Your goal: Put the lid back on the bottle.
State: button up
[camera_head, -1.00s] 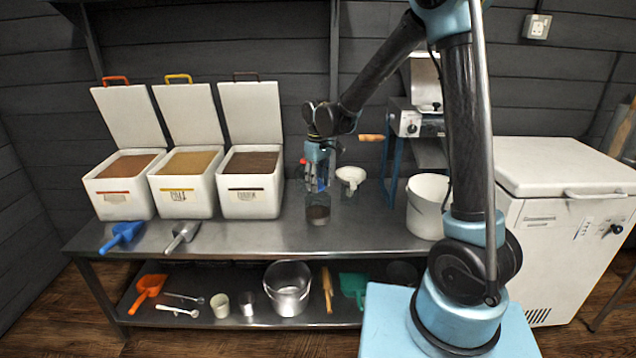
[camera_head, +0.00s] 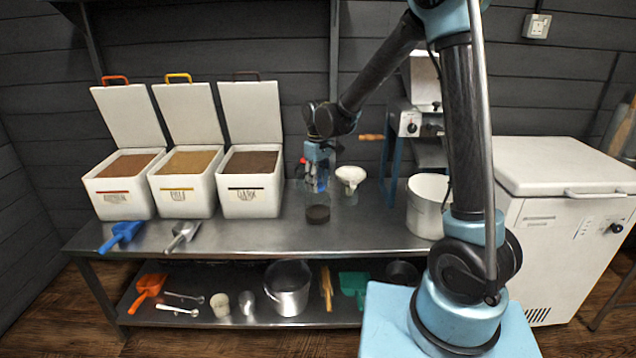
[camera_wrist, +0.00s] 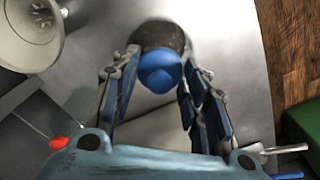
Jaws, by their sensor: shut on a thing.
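My gripper (camera_head: 317,186) points down over the clear bottle (camera_head: 317,214) on the steel table. Its fingers (camera_wrist: 157,98) are closed around a blue lid (camera_wrist: 160,72), seen from above in the wrist view. The bottle, with dark contents at its bottom, shows just beyond the lid in the wrist view (camera_wrist: 163,36). The lid lies over the near part of the bottle in that view. The bottle stands upright. The fingers hide its mouth in the head view, so I cannot tell whether lid and bottle touch.
A white funnel (camera_head: 350,175) stands close to the right of the bottle. A white bucket (camera_head: 427,215) is farther right. Three open grain bins (camera_head: 251,196), a blue scoop (camera_head: 122,233) and a grey scoop (camera_head: 182,235) are on the left.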

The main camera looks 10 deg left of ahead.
dwell(0.4)
jog(key=o, duration=1)
jog(key=shift+c, duration=0.2)
jog(key=o, duration=0.5)
jog(key=shift+r, duration=0.1)
jog(key=shift+r, duration=3.35)
